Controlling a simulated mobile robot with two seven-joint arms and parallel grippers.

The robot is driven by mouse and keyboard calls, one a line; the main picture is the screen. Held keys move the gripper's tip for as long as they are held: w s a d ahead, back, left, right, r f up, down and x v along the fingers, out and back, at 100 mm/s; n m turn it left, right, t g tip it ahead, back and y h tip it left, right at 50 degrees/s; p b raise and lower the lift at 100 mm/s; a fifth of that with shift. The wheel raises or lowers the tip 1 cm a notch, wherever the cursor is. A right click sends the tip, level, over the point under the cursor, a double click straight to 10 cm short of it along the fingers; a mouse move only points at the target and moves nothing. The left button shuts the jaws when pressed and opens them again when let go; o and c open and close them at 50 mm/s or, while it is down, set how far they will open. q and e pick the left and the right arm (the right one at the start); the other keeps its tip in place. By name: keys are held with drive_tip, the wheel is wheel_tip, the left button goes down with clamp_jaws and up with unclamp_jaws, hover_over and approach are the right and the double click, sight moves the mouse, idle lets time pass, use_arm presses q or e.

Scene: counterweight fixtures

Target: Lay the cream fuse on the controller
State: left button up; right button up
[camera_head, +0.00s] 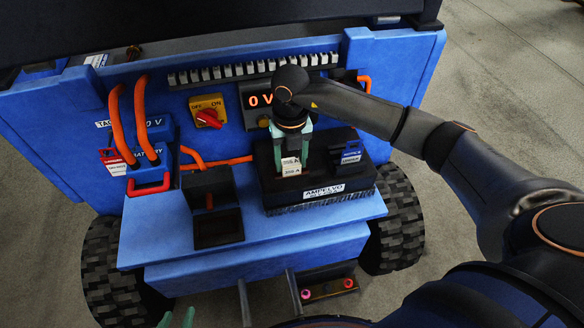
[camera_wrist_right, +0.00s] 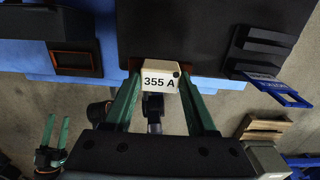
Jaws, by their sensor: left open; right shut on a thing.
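The cream fuse (camera_head: 291,167), marked 355 A, is between the green fingers of my right gripper (camera_head: 291,153), which is shut on it. The fuse also shows in the right wrist view (camera_wrist_right: 160,77). The controller (camera_head: 270,187) is a black block with a white label on its front, on the blue ledge. The fuse is over the left part of the controller; I cannot tell if it touches it. My left gripper (camera_head: 178,319) shows only its green tips at the bottom edge; it looks open and empty in the right wrist view (camera_wrist_right: 50,138).
Orange cables (camera_head: 140,118) run to a battery box at the left.

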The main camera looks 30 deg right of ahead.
sight(292, 169)
drive_tip(key=shift+w+d+f, duration=0.1)
drive_tip(key=shift+d+f, duration=0.1)
drive_tip(key=shift+f, duration=1.7)
drive_tip(key=o, duration=1.1)
